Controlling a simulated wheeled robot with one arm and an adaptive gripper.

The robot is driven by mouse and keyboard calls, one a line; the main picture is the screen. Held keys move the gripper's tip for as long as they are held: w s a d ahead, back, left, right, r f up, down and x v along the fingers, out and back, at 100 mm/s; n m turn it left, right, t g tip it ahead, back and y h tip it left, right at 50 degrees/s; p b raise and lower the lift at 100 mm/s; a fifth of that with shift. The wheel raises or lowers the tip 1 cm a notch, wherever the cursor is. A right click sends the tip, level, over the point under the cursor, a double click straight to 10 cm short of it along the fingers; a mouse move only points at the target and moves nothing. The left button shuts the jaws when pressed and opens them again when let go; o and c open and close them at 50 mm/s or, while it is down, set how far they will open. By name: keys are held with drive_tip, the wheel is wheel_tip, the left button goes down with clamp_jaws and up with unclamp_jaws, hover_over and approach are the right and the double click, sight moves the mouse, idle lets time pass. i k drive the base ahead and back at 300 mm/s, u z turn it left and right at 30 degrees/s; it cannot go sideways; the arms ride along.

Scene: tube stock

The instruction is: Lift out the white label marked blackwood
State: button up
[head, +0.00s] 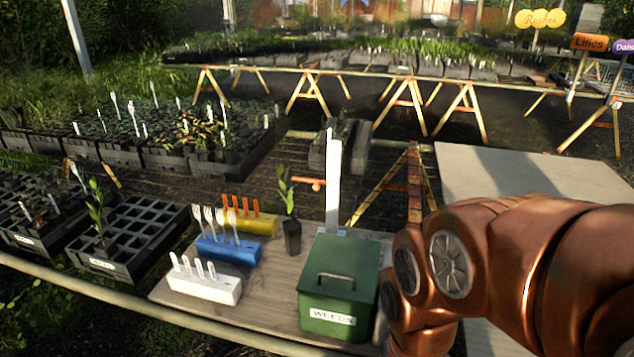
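Several white labels stand in the scene, but no writing on them is legible, so I cannot tell which says blackwood. Short white pieces (199,267) stand in a white block (205,288) on the wooden board. White fork-like pieces (221,217) stand in a blue block (228,250) behind it. Orange pieces (240,205) stand in a yellow block (247,222) farther back. More white labels (134,117) stick up from the plant trays at the left. My copper arm fills the lower right; my gripper is out of view.
A green lidded box (338,285) marked WEEDS stands on the board (270,310), right of the blocks. A small potted plant (291,235) and a tall white post (333,185) stand behind it. Black cell trays (130,240) lie left. A pale tabletop (530,175) is at right.

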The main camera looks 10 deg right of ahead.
sight(199, 264)
drive_tip(key=k, duration=1.25)
drive_tip(key=u, duration=0.6)
drive_tip(key=i, duration=0.5)
drive_tip(key=u, duration=0.8)
drive_tip(key=i, duration=0.85)
drive_tip(key=z, duration=0.6)
drive_tip(key=i, duration=0.85)
drive_tip(key=z, duration=0.75)
drive_tip(key=k, duration=1.15)
drive_tip(key=u, duration=0.4)
